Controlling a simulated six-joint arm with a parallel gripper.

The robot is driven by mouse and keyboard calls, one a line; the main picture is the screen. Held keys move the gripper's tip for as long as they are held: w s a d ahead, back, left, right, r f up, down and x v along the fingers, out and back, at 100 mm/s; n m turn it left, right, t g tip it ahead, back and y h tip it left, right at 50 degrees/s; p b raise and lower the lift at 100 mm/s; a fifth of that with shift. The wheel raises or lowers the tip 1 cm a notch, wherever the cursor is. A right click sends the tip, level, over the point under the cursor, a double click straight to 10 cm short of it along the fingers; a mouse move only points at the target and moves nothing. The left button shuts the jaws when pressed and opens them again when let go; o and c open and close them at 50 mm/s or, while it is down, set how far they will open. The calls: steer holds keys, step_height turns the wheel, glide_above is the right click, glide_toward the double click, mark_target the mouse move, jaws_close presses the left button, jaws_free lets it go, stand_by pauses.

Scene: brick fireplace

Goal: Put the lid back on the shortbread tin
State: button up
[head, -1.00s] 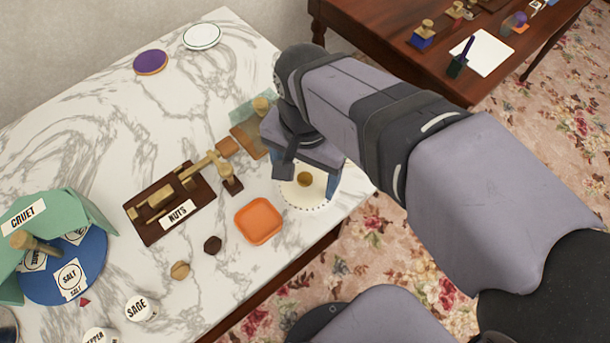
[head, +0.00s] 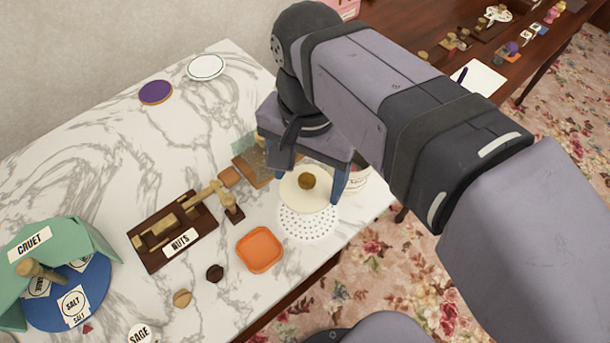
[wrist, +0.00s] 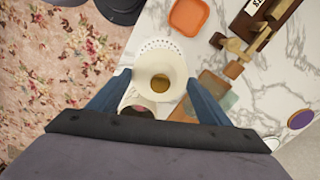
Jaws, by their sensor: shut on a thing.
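The lid (head: 293,193) is a cream disc with a round brown knob. My gripper (head: 306,190) is shut on the lid, its blue fingers on either side of the rim. The lid also shows between the fingers in the wrist view (wrist: 160,96). It appears raised over a white doily with a dotted border (head: 308,226). A pale, lettered container (head: 358,180), perhaps the shortbread tin, stands behind my gripper to the right. My arm covers much of it and its label is not readable.
An orange dish (head: 260,249) lies in front of the doily. Left of it is a dark wooden nutcracker board labelled NUTS (head: 150,255). The green cruet cover (head: 50,250) is at far left. The marble table's right edge is close to the doily.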

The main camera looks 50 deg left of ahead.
steer(key=w+d+r+m+p, duration=0.4)
steer(key=w+r+p, duration=0.55)
steer(key=p, duration=1.25)
steer(key=w+a+f+n, duration=0.2)
steer(key=a+f+n, duration=0.1)
steer(key=a+f, duration=0.1)
steer(key=shift+w+a+n, duration=0.4)
steer(key=shift+a, duration=0.2)
steer(key=shift+f, duration=0.15)
steer(key=shift+f+b, duration=2.3)
steer(key=shift+f, duration=0.8)
steer(key=shift+p, duration=0.4)
